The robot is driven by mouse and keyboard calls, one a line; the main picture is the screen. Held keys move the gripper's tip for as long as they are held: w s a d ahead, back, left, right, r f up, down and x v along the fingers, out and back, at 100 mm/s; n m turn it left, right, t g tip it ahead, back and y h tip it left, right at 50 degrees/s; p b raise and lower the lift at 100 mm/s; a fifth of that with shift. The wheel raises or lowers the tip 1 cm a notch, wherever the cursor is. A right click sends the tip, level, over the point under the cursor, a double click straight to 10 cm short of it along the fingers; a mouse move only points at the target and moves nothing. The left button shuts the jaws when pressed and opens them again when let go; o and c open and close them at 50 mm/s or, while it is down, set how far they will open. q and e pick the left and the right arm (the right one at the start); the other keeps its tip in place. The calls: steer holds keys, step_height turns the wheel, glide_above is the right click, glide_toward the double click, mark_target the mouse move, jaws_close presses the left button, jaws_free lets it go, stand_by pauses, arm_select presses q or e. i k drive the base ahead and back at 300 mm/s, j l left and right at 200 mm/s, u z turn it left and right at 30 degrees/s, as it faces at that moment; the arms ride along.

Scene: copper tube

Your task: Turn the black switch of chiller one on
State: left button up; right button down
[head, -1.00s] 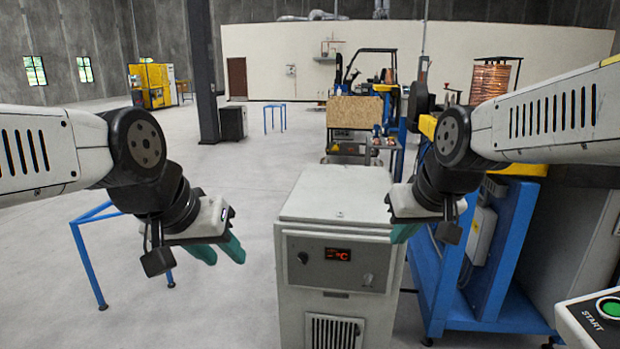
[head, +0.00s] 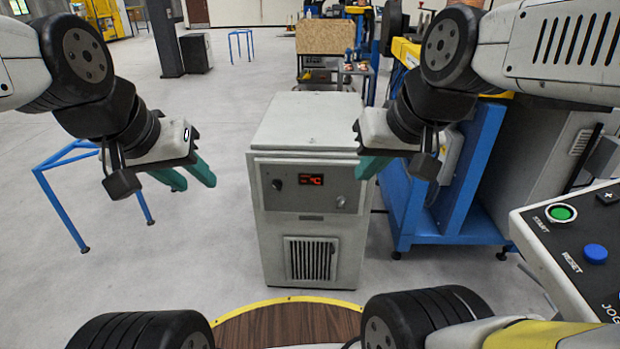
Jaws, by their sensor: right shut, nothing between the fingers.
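The chiller (head: 309,250), a grey-white cabinet, stands in the middle of the head view. Its front panel has a small black switch (head: 277,184) at the left, a lit red display (head: 311,180) and a small silver knob (head: 340,202) at the right. My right gripper (head: 364,174) has its teal fingers together and empty, by the panel's right edge in the picture; I cannot tell whether it touches. My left gripper (head: 197,184) hangs left of the chiller, its teal fingers apart and empty. The switch is unobstructed; its setting is too small to read.
A blue steel frame (head: 455,185) stands close right of the chiller. A control box with a green START button (head: 561,213) is at the right front. A low blue stand (head: 62,200) is at the left. Bare floor lies between it and the chiller.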

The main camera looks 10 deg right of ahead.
mark_target(277, 183)
steer(key=j+u, duration=0.75)
steer(key=j, duration=0.15)
steer(key=k, duration=0.05)
